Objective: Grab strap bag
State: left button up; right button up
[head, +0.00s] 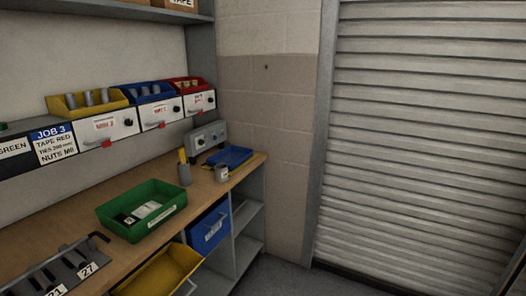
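No bag that I can clearly make out as the strap bag is in the head view. A green bin (117,222) on the workbench holds small flat black and white items (146,211), too small to identify. Neither of my grippers is in view.
The wooden workbench (207,192) runs along the left wall. On it are a wrench rack (60,275), a grey cup (185,174), a mug (222,173) and a blue tray (232,156). Yellow (160,275) and blue (209,231) bins sit below. A roller shutter (425,120) closes the right side.

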aim_at(147, 208)
jog(key=u, duration=1.95)
jog(key=k, duration=0.8)
jog(key=z, duration=0.8)
jog(key=i, duration=0.5)
